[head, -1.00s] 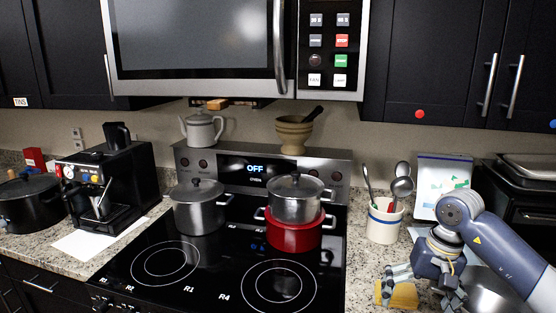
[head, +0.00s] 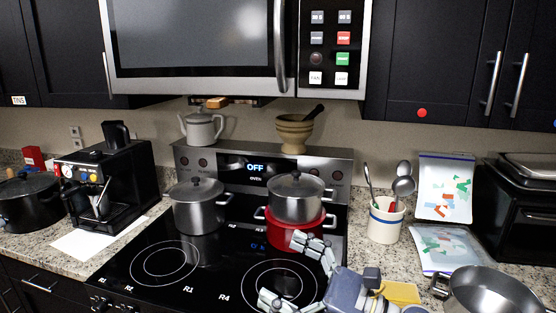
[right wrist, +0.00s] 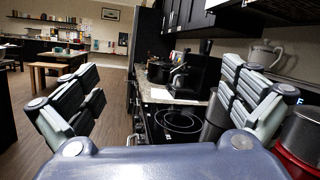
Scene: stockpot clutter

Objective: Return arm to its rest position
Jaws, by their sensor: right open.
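My right gripper (head: 285,270) is open and empty, low over the front right of the black stovetop (head: 215,262), with its fingers pointing left. In the head view its fingers show just in front of the red pot (head: 290,236); I cannot tell whether they are apart from it in height. In the right wrist view the two fingers (right wrist: 160,100) are spread wide with nothing between them. My left gripper is not in view.
A steel pot (head: 296,200) sits on the red pot, and another steel pot (head: 197,208) stands left of it. A utensil crock (head: 385,222), a yellow object (head: 400,293) and a steel pan (head: 490,292) are on the right counter. The front left burner is clear.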

